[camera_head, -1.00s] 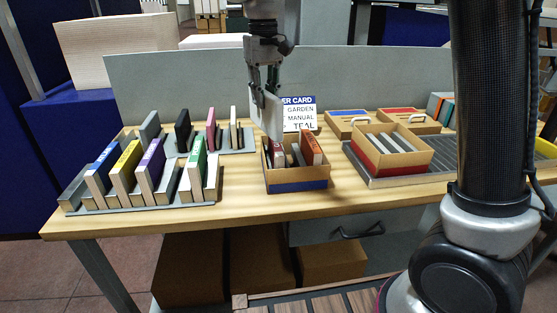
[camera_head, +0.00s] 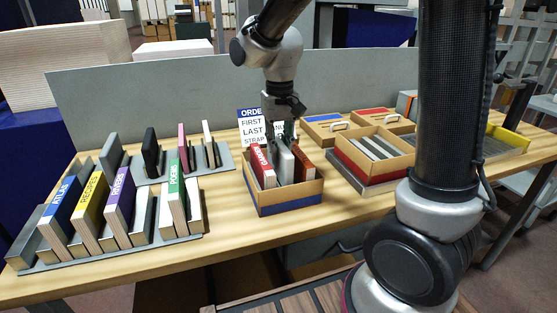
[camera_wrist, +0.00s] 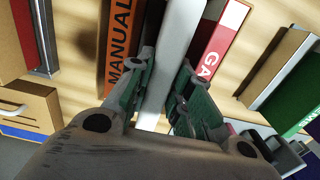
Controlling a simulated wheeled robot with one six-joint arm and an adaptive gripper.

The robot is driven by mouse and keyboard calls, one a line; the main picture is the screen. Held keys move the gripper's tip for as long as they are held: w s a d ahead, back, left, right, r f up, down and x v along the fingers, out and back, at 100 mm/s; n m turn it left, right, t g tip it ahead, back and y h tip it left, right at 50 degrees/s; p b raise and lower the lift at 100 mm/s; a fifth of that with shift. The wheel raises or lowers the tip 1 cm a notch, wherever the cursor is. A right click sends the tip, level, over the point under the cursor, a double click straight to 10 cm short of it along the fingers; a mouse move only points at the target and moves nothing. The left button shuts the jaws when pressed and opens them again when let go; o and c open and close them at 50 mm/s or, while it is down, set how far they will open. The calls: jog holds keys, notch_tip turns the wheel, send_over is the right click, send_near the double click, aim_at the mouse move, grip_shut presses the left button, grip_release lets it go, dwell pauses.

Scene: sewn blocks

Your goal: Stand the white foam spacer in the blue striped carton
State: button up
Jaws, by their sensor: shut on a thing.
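The blue striped carton (camera_head: 290,208) stands on the table, open at the top. My gripper (camera_head: 284,132) is above it, shut on the pale white foam spacer (camera_head: 285,163). The spacer is roughly upright with its lower part inside the carton, between the red GARDEN book (camera_head: 262,166) and the orange-red MANUAL book (camera_head: 304,163). In the wrist view, the spacer (camera_wrist: 181,35) runs between my fingers (camera_wrist: 166,64), with MANUAL (camera_wrist: 119,45) to its left and GARDEN (camera_wrist: 222,45) to its right. The spacer's bottom end is hidden by the carton wall.
A grey rack (camera_head: 115,258) with several upright books stands at the left. An order card (camera_head: 251,127) is behind the carton, partly covered. A red striped carton (camera_head: 372,172) with grey pieces and lidded boxes (camera_head: 325,127) are at the right. Bare table lies in front of the carton.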

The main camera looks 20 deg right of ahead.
jog(key=shift+f, duration=1.85)
jog(key=o, duration=0.6)
jog(key=shift+f, duration=0.1)
jog(key=shift+c, duration=0.2)
notch_tip(320, 180, up, 12)
jog(key=shift+r, duration=0.1)
jog(key=shift+s+d+r, duration=0.1)
jog(key=shift+d+r, duration=0.05)
jog(key=s+d+t, duration=0.2)
jog(key=s+d, duration=0.5)
jog(key=s, duration=0.2)
jog(key=s+d+r+t, duration=0.1)
jog(key=s+d+t, duration=0.1)
jog(key=s+d, duration=0.5)
jog(key=s, duration=0.3)
jog(key=shift+d+r, duration=0.2)
jog(key=shift+d, duration=0.1)
